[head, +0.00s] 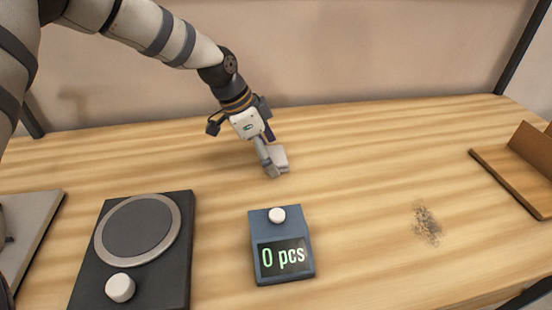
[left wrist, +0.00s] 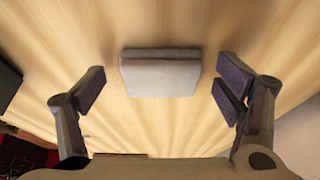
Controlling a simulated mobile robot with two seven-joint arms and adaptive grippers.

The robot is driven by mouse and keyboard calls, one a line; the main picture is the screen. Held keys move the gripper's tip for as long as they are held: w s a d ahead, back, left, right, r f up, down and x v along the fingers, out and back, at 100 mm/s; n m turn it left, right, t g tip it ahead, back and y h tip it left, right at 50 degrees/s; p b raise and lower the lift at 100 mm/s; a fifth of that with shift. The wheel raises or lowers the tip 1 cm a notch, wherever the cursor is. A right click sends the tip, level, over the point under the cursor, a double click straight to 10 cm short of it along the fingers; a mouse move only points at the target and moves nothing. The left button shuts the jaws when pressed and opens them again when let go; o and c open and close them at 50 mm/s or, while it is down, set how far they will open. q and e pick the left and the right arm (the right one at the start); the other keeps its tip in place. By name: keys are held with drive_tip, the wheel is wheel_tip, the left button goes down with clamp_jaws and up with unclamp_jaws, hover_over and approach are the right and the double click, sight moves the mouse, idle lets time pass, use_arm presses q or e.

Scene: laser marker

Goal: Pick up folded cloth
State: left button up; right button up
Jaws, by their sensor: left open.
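The folded cloth (left wrist: 160,74) is a light grey, flat layered block on the wooden table. In the left wrist view it lies at the top middle, ahead of and between the two spread fingers. In the head view the cloth (head: 281,158) shows as a small pale piece at the fingertips, partly hidden by the gripper. My left gripper (head: 271,166) is open and reaches down to the cloth from above. In the left wrist view the open fingers (left wrist: 158,93) stand apart on either side, with no contact visible. My right gripper is not in view.
A blue-grey counter (head: 283,240) reading "0 pcs" stands in front. A black device with a round plate (head: 140,230) and white knob is at left. A dark smudge of debris (head: 427,223) lies at right, near a wooden holder (head: 515,178). The table's back right is clear.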

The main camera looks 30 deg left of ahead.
use_arm(q)
drive_tip(key=shift+r, duration=0.15)
drive_tip(key=c, duration=1.1)
drive_tip(key=shift+r, duration=0.1)
drive_tip(key=r, duration=0.2)
drive_tip(key=s+r+p, duration=0.1)
drive_tip(key=r, duration=0.1)
drive_tip(key=shift+r, duration=0.4)
drive_tip(key=s+r, duration=0.2)
drive_tip(key=s, duration=0.2)
drive_tip(key=s+d+r+p, duration=0.1)
drive_tip(key=s+r, duration=0.2)
drive_tip(key=s, duration=0.1)
drive_tip(key=s+d+r+p, duration=0.1)
drive_tip(key=s+r, duration=0.2)
drive_tip(key=s, duration=0.2)
drive_tip(key=shift+d, duration=0.2)
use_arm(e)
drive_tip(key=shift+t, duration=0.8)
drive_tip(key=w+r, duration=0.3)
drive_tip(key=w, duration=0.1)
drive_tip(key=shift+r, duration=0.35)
